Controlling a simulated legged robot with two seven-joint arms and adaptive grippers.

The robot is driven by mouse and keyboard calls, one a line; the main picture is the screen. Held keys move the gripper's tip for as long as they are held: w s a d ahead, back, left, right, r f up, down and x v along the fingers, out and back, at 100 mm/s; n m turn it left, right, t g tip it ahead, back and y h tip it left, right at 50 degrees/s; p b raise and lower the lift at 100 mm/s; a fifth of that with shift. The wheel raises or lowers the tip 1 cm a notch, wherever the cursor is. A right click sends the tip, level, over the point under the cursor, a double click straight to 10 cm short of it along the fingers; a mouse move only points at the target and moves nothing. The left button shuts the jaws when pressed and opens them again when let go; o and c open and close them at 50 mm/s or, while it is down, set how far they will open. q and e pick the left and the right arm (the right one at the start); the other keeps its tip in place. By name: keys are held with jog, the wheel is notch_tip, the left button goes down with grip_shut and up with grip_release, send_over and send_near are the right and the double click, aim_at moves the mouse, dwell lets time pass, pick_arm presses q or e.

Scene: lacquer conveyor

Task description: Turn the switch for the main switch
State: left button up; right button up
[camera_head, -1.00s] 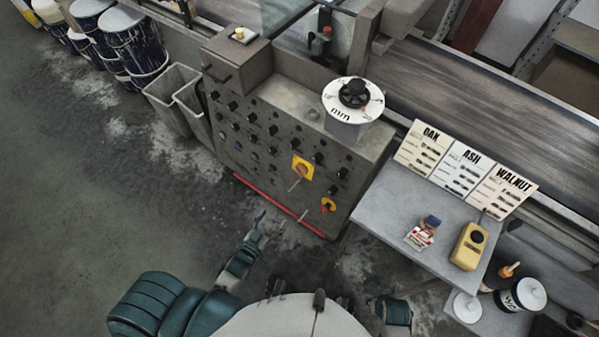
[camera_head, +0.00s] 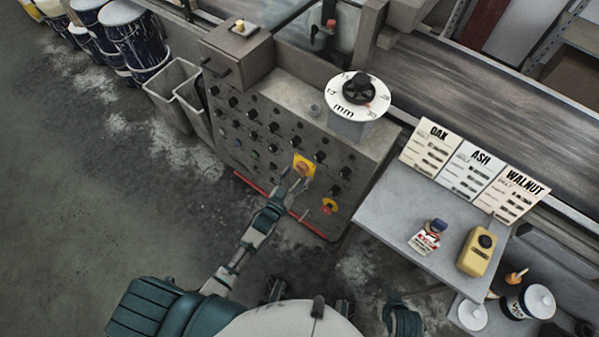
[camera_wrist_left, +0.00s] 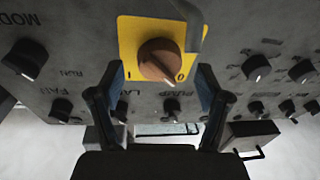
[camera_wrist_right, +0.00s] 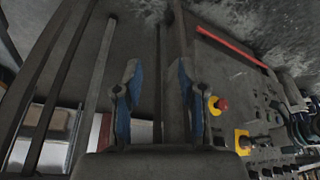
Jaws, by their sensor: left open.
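The main switch is an orange-brown rotary knob (camera_wrist_left: 160,60) on a yellow plate (camera_wrist_left: 127,42) with "I" and "0" marks. In the head view the yellow plate (camera_head: 304,160) sits on the front of the grey control panel (camera_head: 240,150). My left gripper (camera_wrist_left: 160,72) is open, its fingertips just below and to either side of the knob; it does not appear closed on it. In the head view my left gripper (camera_head: 287,180) reaches up to the plate. My right gripper (camera_wrist_right: 160,75) appears open and empty, low and away from the panel; it points at the floor area beside it.
Several black knobs (camera_wrist_left: 256,68) surround the switch. A red and yellow emergency button (camera_head: 329,206) is below right. Grey bins (camera_head: 172,90) stand left of the panel.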

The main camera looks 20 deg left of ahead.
pick_arm(q)
jog(key=shift+x, duration=0.8)
pick_arm(e)
jog(key=shift+w+a+t, duration=0.2)
jog(key=shift+w+t, duration=0.1)
jog(key=shift+w, duration=0.25)
pick_arm(q)
jog(key=c, duration=1.2)
